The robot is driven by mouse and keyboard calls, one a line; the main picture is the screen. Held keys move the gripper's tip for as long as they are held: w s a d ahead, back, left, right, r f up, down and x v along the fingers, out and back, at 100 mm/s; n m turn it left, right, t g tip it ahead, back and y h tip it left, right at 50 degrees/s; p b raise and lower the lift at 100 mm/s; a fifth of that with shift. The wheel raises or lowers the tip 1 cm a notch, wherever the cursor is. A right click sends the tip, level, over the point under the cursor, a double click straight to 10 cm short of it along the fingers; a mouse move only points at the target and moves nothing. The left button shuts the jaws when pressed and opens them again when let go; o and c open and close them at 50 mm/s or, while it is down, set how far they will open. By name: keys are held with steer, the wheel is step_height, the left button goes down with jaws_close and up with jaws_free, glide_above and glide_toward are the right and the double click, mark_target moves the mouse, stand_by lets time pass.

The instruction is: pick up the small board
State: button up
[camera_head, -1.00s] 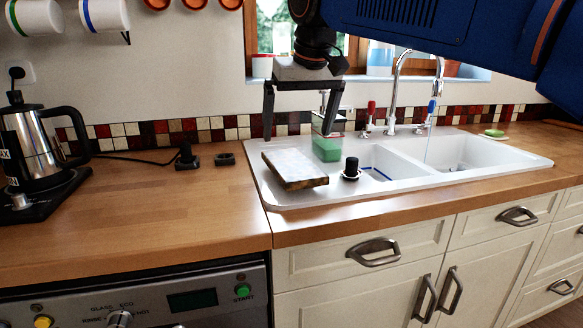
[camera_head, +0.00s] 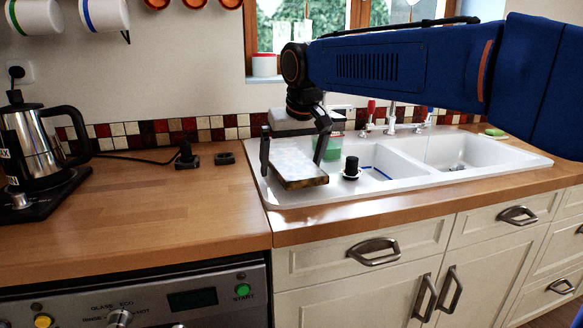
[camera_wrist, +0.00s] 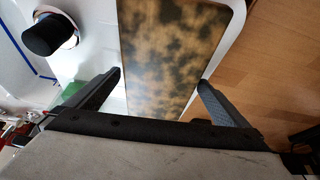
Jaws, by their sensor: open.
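The small board (camera_head: 294,160) lies on the left end of the white sink's drainer, with a pale, shiny top and a dark mottled edge at the front. In the wrist view the board (camera_wrist: 175,50) shows a brown and dark mottled surface running up between the fingers. My gripper (camera_head: 292,168) is open and empty just above the board's back part, one finger at its left side and one at its right. In the wrist view my gripper's fingertips (camera_wrist: 160,78) stand on either side of the board; whether they touch it I cannot tell.
The white sink (camera_head: 400,190) has a black stopper (camera_head: 351,167) close to the board's right. A green container (camera_head: 334,149) stands behind the board. The wooden counter (camera_head: 150,215) left of the sink is mostly clear.

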mark_target(291, 161)
steer(key=shift+w+f, duration=0.15)
steer(key=shift+f, duration=0.2)
steer(key=c, duration=1.3)
steer(key=shift+r, duration=0.1)
step_height(291, 161, up, 10)
steer(key=shift+a+f, duration=0.1)
